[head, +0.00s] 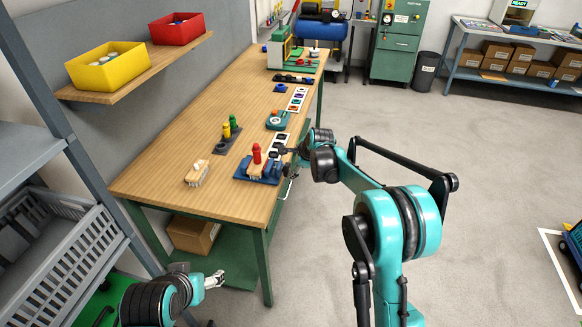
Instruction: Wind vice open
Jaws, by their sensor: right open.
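A blue vice (267,178) sits on the wooden workbench (205,133) near its front right edge. A red-topped piece (257,153) stands upright at the vice; I cannot tell whether the jaws clamp it. The vice's dark screw end is at its right side, by the bench edge, and is small in view. My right gripper (285,151) is open, just above and right of the vice, over the bench edge. I see no contact with the vice. My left gripper (215,281) is low, in front of the bench and well away from the vice; its jaw opening is unclear.
A brush (198,173) lies left of the vice. A dark holder with yellow and green pieces (230,127) stands behind it. A teal round device (277,120) is farther along the bench. A grey rack with a crate (60,250) is at the left.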

